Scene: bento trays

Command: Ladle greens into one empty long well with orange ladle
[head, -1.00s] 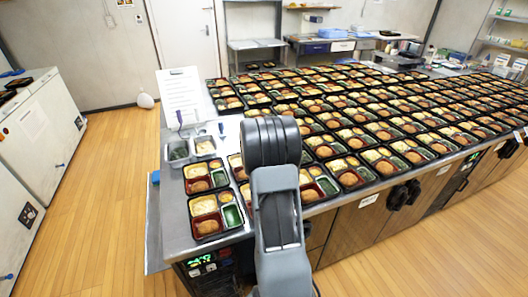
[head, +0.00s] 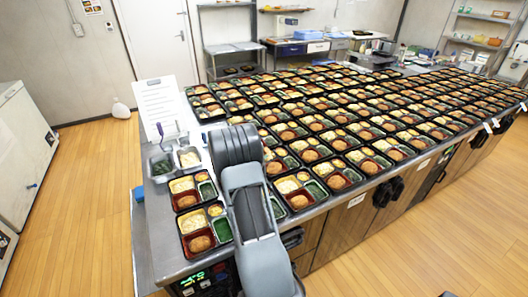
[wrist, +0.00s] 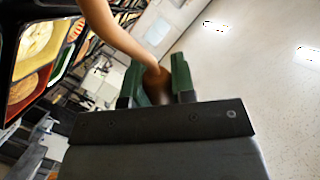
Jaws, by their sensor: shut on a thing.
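In the wrist view my gripper (wrist: 162,85) is shut on the orange ladle (wrist: 112,32), whose curved orange-brown handle runs up and left from between the green-tinted fingers; its bowl is out of frame. In the head view my arm hides the gripper and ladle. A metal container of dark greens (head: 161,168) stands at the counter's left end, with a dark-handled utensil above it.
A second metal container (head: 189,158) with pale food stands beside the greens. A white written sheet (head: 157,104) stands behind them. Rows of filled bento trays (head: 320,135) cover the counter to the right. The wooden floor (head: 85,210) on the left is clear.

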